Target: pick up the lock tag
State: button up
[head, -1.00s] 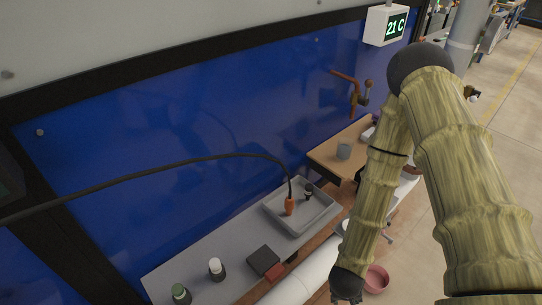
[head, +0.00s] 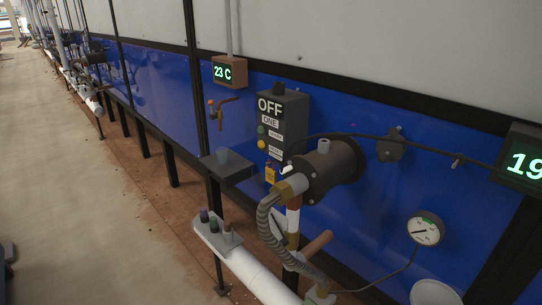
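A small yellow tag (head: 270,172) hangs on the blue wall just below the grey control box (head: 284,120) marked OFF. It looks like the lock tag, but it is too small to read. A dark cylindrical motor-like housing (head: 332,171) with a grey ribbed hose is to its right, and a dark shelf (head: 232,168) is to its left. My gripper and arm are not in this view.
Below, a small ledge (head: 212,235) holds several dark bottles above a white pipe (head: 258,275). A round gauge (head: 426,229) is at right. The floor at left (head: 75,190) is largely open.

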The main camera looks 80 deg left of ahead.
aim_at(270, 173)
jog(key=u, duration=0.05)
jog(key=k, duration=0.15)
jog(key=z, duration=1.45)
jog(key=i, duration=1.55)
jog(key=u, duration=4.65)
jog(key=i, duration=1)
